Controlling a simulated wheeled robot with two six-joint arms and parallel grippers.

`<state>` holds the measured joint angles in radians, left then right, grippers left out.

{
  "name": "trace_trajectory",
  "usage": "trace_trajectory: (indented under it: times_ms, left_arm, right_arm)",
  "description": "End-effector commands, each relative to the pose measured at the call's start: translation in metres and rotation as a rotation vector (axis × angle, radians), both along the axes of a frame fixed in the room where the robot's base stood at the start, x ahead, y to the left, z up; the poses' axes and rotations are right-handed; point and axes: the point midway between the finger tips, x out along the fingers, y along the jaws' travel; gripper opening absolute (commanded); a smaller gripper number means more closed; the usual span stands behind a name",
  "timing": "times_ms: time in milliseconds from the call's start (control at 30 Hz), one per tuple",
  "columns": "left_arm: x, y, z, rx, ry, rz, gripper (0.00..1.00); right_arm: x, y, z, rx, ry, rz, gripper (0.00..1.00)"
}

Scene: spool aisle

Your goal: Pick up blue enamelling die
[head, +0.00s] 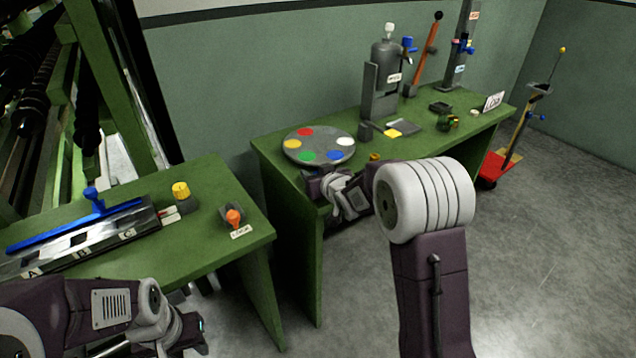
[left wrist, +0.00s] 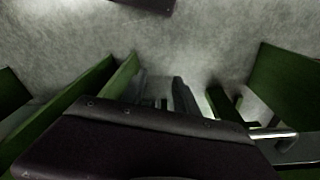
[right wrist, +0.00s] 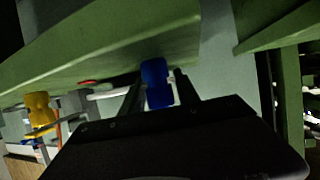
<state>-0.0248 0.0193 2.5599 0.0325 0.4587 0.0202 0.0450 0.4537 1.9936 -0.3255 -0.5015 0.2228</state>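A small blue piece, which looks like the blue enamelling die (right wrist: 157,82), shows in the right wrist view between the two fingers of my right gripper (right wrist: 160,90). The fingers stand on either side of it, and I cannot make out firm contact. In the head view my right gripper (head: 322,187) is at the near left edge of the back green bench, and I cannot pick out the die there. My left gripper (head: 195,335) is low at the front left, over the floor. Its fingers (left wrist: 163,95) look apart with nothing between them.
The back bench (head: 425,145) holds a round grey palette (head: 292,155) with coloured spots, a grey dispenser (head: 385,75) and a yellow pad (head: 393,133). A yellow piece (right wrist: 38,110) is left of the die. The left bench (head: 225,185) carries a blue-handled rail (head: 75,225).

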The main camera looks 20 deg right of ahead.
Motion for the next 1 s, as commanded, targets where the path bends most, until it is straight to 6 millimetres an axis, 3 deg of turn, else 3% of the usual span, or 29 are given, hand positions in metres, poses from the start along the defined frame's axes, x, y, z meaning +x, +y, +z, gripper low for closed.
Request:
trace_trajectory:
  times_ms: [133, 267, 300, 667, 900, 1000]
  left_arm:
    - [0.000, 0.000, 0.000, 0.000, 0.000, 0.000, 0.36]
    - [0.000, 0.000, 0.000, 0.000, 0.000, 0.000, 0.36]
    - [0.000, 0.000, 0.000, 0.000, 0.000, 0.000, 0.36]
    - [0.000, 0.000, 0.004, 0.000, 0.000, 0.000, 0.36]
    - [0.000, 0.000, 0.023, 0.000, 0.000, 0.000, 0.36]
    - [0.000, 0.000, 0.037, 0.000, 0.000, 0.000, 0.36]
  right_arm:
    - [0.000, 0.000, 0.001, 0.000, 0.000, 0.000, 0.37]
    - [0.000, 0.000, 0.001, 0.000, 0.000, 0.000, 0.01]
    - [0.000, 0.000, 0.000, 0.000, 0.000, 0.000, 0.00]
    - [0.000, 0.000, 0.008, 0.000, 0.000, 0.000, 0.00]
    - [0.000, 0.000, 0.050, -0.001, -0.002, 0.000, 0.00]
    - [-0.004, -0.025, 0.062, -0.002, -0.001, -0.005, 0.00]
